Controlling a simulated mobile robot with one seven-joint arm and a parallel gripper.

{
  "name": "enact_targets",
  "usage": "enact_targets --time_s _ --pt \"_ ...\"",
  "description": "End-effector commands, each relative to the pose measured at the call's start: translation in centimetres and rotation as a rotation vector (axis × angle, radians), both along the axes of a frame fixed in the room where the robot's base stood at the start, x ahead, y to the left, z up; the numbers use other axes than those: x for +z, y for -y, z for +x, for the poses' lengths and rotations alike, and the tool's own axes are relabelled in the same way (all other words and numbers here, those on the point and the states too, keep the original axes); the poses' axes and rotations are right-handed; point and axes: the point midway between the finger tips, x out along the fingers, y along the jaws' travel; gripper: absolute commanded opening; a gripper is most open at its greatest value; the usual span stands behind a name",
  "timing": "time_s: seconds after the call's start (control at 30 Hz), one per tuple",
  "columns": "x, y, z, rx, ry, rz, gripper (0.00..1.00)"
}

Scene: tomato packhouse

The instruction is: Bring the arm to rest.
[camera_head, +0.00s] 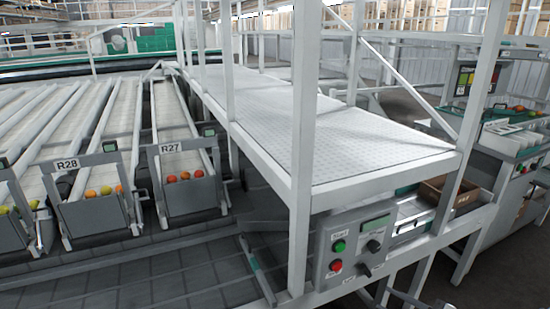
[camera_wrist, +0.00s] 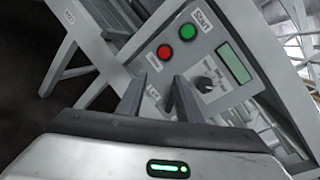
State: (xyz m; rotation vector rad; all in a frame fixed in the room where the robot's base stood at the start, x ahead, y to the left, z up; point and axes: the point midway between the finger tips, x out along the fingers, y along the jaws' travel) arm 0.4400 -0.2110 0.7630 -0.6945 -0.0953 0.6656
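My gripper (camera_wrist: 159,82) shows at the bottom of the wrist view. Its two dark fingers stand apart with nothing held between them. They point toward a grey control panel (camera_wrist: 229,27), which appears tilted in this view. The panel has a red button (camera_wrist: 164,52), a green button (camera_wrist: 188,31) marked Start, a dark knob (camera_wrist: 205,84) and a greenish display (camera_wrist: 234,63). The fingertips overlap the panel's lower edge in the picture; I cannot tell the distance. The head view shows the same control panel (camera_head: 353,248) low in the middle, with no clear sight of my gripper.
A white-framed walkway (camera_head: 345,145) with posts and rails stands above the panel. Sloping lanes with grey end bins (camera_head: 188,197) holding tomatoes are at left. A cardboard box (camera_head: 447,193) and a machine with white trays (camera_head: 512,137) are at right. Dark floor (camera_wrist: 30,120) shows at left.

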Motion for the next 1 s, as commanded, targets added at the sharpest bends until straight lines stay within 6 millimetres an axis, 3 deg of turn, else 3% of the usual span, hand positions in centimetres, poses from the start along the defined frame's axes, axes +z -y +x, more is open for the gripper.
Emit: enact_targets --time_s 0.03,0.2,0.4,0.73,0.9,1.0 --pt "2.2 -2.3 0.6 0.121 -0.019 -0.079 0.33" --pt "7.4 -9.0 -0.1 0.464 -0.096 -0.332 0.33" --pt "13.3 -14.8 -2.6 0.78 -0.141 -0.678 0.33" --pt "23.2 -20.5 -7.6 1.054 -0.05 -1.314 0.33" --pt "28.0 -22.1 -10.1 1.066 0.086 -1.61 0.33" --pt "29.2 -21.8 -12.2 1.061 0.125 -1.697 0.33"
